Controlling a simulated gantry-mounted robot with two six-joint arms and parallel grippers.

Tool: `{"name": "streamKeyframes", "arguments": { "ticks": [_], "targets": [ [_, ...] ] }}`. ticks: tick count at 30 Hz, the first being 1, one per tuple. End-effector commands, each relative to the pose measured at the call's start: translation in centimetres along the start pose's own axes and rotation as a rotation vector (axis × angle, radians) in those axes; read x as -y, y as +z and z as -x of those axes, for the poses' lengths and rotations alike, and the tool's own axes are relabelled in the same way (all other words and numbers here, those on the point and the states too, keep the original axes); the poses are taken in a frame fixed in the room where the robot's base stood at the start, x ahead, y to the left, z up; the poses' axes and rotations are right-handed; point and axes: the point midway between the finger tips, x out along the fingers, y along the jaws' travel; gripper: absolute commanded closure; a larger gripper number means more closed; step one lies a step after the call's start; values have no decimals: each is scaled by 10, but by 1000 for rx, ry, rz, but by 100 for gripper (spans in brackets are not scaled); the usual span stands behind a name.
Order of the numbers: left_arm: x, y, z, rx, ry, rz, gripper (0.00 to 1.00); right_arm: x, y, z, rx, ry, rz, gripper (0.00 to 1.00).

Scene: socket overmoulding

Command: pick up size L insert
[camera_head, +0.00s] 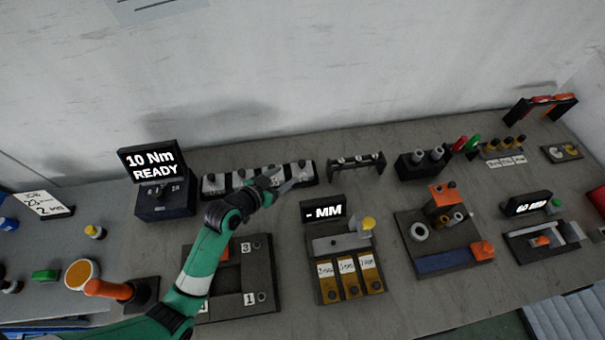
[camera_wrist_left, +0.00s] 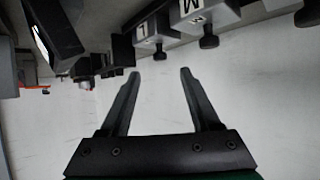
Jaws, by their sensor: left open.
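The size L insert (camera_wrist_left: 153,30) is a grey block with a black knob and a white "L" label in the left wrist view. It sits at the end of a row, beside the "M" insert (camera_wrist_left: 205,14). In the head view the row of inserts stands in a rack (camera_head: 212,186) at the back of the bench. My left gripper (camera_head: 296,181) is at the right part of that rack, partly covering it. In the left wrist view its two fingers (camera_wrist_left: 158,74) are apart with nothing between them, close to the L knob but not around it. My right gripper is out of view.
A "10 Nm READY" display (camera_head: 152,163) stands left of the rack, and a small black rack (camera_head: 356,162) to its right. A "- MM" gauge (camera_head: 323,211) with several labelled yellow blocks is in front. The wall (camera_head: 300,70) rises behind the bench.

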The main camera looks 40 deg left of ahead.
Motion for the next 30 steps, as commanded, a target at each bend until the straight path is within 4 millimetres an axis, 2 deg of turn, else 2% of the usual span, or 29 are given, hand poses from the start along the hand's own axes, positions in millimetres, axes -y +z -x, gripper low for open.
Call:
{"name": "streamKeyframes", "arguments": {
  "ticks": [3,6,14,21,24,30],
  "targets": [
    [0,3,-27,-2,1,-1,37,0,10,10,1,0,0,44],
    [0,2,-44,-2,1,-1,37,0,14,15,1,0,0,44],
    [0,0,-55,-2,0,-1,37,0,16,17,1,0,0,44],
    [-1,-1,-96,-2,0,-1,37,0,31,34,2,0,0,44],
    [-1,-3,-103,-3,0,-1,37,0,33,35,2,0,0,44],
    [-1,-4,-103,-2,0,-1,37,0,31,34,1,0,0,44]
  ]
}}
